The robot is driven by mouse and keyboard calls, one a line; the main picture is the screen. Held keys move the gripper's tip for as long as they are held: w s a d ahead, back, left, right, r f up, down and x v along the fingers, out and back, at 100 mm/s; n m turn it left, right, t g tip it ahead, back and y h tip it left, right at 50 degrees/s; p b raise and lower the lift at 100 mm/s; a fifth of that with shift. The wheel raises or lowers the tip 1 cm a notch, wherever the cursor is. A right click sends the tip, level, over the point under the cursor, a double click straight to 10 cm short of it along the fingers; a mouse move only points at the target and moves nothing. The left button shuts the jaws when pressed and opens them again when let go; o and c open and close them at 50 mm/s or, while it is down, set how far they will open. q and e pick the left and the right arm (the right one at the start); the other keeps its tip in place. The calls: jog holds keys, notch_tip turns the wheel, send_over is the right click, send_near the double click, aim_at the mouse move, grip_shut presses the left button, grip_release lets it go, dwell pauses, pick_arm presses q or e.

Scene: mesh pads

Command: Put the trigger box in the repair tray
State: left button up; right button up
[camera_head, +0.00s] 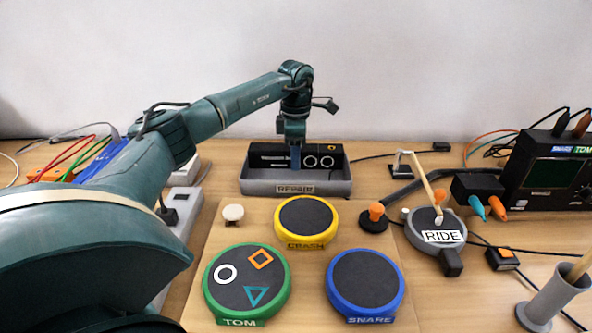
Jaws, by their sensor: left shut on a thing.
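The repair tray (315,188) is a grey open tray with a "REPAIR" label, at the back middle of the table. The trigger box (322,161) is a black box with white rings on its face. It is at the tray, its lower part hidden behind the tray's front wall. I cannot tell whether it touches the tray floor. My left gripper (295,160) comes down from above and is shut on the box, left of its middle. My right gripper does not show.
A yellow CRASH pad (306,220), a green TOM pad (246,283) and a blue SNARE pad (365,283) lie in front of the tray. A grey RIDE pad (432,228) and a black module (552,170) are at right. A power strip (186,200) and cables lie at left.

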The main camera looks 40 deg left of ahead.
aim_at(296, 179)
pick_arm(q)
jog(key=shift+f, duration=2.2)
jog(key=shift+f, duration=0.15)
jog(key=o, duration=1.1)
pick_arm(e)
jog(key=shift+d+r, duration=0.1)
pick_arm(q)
jog(key=shift+o, duration=0.2)
notch_tip(296, 179, up, 12)
jog(key=shift+f+p, duration=0.15)
jog(key=shift+p, duration=0.15)
jog(key=shift+r, duration=0.35)
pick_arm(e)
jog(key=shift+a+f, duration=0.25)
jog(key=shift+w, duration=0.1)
